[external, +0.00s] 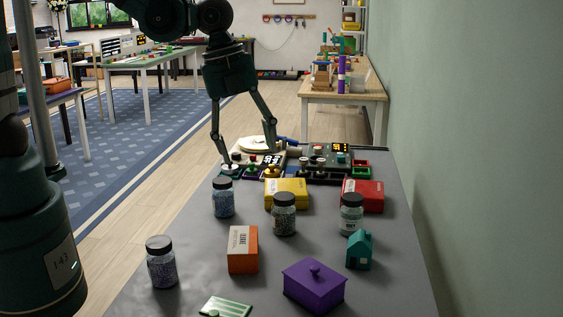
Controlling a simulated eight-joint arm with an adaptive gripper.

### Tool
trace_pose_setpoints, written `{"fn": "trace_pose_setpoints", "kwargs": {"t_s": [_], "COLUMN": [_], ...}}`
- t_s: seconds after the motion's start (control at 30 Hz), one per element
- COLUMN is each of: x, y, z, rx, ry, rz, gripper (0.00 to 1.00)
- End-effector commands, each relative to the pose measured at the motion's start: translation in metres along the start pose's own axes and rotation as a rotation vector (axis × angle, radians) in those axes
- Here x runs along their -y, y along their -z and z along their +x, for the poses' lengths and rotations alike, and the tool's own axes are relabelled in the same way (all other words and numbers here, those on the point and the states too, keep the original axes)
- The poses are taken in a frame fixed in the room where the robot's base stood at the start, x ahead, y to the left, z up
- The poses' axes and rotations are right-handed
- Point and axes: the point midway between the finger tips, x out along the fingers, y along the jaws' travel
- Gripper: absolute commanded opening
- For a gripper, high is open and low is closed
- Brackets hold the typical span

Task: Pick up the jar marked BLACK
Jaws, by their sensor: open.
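Several glass jars with dark lids stand upright on the grey table (190,290). One jar with bluish contents (223,203) is at the left, below my gripper in the picture. A jar with dark grey speckled contents (284,218) is in the middle. A paler jar (351,218) is at the right. A jar with violet-blue contents (162,268) stands nearest the front left. I cannot read the word BLACK on any of them. My gripper (246,156) is open and empty, fingers pointing down, over the far part of the table, apart from the jars.
A yellow box (287,190), a red box (368,196), an orange box (242,250), a teal house (359,252) and a purple lidded box (315,287) stand among the jars. A green striped piece (226,307) lies in front. Dark trays with small parts (325,160) fill the far end.

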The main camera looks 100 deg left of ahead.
Motion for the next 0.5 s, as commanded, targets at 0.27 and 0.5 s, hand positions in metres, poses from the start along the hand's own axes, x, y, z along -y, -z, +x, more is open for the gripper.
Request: {"fn": "trace_pose_setpoints", "kwargs": {"t_s": [0.27, 0.5], "x": [0.025, 0.043], "y": [-0.014, -0.027], "z": [0.040, 0.077], "rx": [0.013, 0.013], "ry": [-0.057, -0.110], "rz": [0.165, 0.311], "gripper": [0.58, 0.58]}}
